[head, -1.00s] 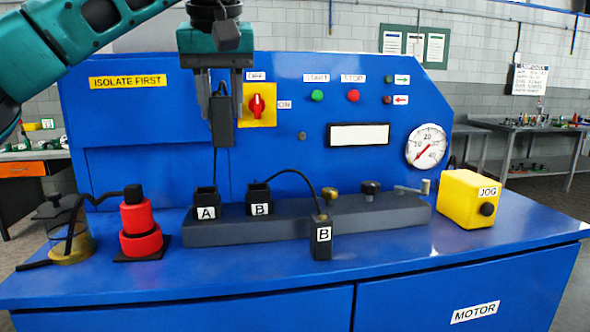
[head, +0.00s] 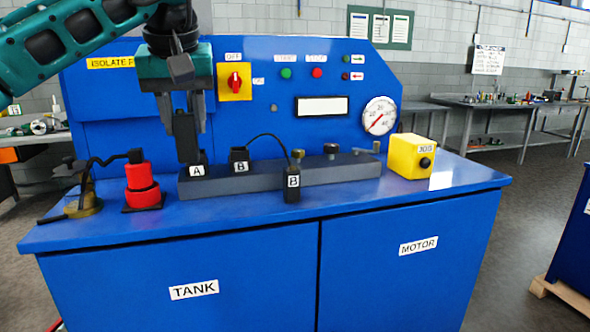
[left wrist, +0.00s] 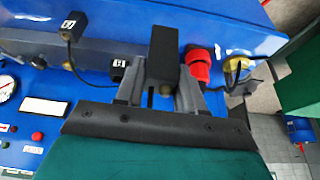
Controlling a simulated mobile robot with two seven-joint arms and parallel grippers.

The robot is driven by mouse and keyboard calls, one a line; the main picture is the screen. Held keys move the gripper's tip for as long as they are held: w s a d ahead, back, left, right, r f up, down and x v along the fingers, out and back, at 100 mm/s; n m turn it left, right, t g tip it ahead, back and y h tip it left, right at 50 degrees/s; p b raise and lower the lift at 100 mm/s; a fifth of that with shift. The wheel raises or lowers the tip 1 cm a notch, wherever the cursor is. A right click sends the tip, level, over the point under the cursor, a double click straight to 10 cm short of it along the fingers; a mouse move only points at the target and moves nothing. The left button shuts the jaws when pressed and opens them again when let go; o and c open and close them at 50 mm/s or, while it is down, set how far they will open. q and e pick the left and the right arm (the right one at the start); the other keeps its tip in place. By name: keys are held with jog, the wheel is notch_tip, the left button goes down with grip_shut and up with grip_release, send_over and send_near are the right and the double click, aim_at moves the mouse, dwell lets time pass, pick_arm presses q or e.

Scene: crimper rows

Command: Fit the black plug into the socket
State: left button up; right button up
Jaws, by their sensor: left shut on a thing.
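The black plug (head: 186,138) is a dark upright block between the fingers of my left gripper (head: 186,122), which is shut on it. It also shows in the left wrist view (left wrist: 163,60), between the two grey fingers (left wrist: 160,92). Socket A (head: 197,170) stands at the left end of the grey bar. The plug's lower end overlaps socket A's upper left in the head view; I cannot tell whether it is inside. Socket A is hidden in the left wrist view. Socket B (head: 239,161) stands to its right. My right gripper is not in view.
A black block marked B (head: 292,184) on a cable stands at the grey bar's front (head: 225,187). A red stacked cylinder (head: 142,187) and a brass pot (head: 83,203) are at left. A yellow JOG box (head: 410,157) is at right.

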aim_at(184, 160)
pick_arm(q)
jog(key=f, duration=0.4)
jog(key=a+f, duration=0.1)
jog(key=f, duration=0.2)
jog(key=shift+w, duration=0.15)
jog(key=s+f+m, duration=0.1)
jog(key=s+f, duration=0.6)
jog(key=f, duration=0.4)
jog(key=s+a+f+m+h+p, duration=0.1)
jog(key=s+f+m, duration=0.1)
jog(key=s+f, duration=0.5)
notch_tip(184, 160, down, 4)
jog(key=shift+s+a+f, duration=0.15)
jog(key=shift+s+a, duration=0.05)
jog(key=shift+s, duration=0.1)
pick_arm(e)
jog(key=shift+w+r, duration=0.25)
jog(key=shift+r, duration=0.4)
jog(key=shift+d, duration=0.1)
